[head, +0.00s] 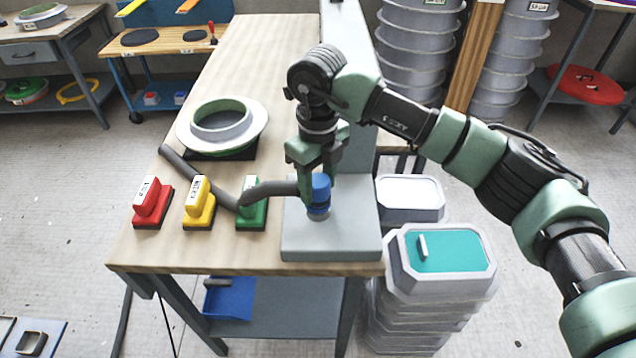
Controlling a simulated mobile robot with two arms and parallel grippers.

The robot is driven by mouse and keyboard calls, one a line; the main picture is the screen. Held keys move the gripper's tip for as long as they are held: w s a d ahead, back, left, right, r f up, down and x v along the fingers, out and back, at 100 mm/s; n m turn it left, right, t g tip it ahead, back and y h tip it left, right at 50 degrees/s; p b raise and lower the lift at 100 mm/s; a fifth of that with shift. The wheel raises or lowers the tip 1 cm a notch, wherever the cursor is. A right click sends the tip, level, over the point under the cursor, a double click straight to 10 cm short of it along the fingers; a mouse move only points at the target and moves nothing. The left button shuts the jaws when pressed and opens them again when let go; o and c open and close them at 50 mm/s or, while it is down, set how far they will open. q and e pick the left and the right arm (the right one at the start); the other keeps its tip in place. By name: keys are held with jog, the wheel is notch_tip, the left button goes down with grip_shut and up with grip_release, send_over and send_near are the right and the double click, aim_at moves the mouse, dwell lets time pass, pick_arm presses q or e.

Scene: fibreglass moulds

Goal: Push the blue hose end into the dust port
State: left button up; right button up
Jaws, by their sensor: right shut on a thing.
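The blue hose end (320,193) stands upright over the grey block (355,235) at the table's front right corner. My right gripper (319,180) comes down from above and is shut on the blue hose end. The dust port (319,216) shows as a short round stub just under the blue end, on top of the block. The blue end lines up with it, but I cannot tell how far it is inside. My left gripper is out of view.
Red (152,203), yellow (199,204) and green (251,205) handled blocks stand in a row on the table (180,248). A round grey mould (222,126) lies behind them. Stacked bins (440,262) stand right of the table. The table's far part is clear.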

dwell(0.8)
jog(key=shift+f+b, duration=0.55)
jog(key=shift+b, duration=0.2)
jog(key=o, duration=1.4)
jog(key=shift+o, duration=0.2)
notch_tip(320, 180, up, 8)
jog(key=shift+f+b, duration=0.1)
jog(key=shift+b, duration=0.75)
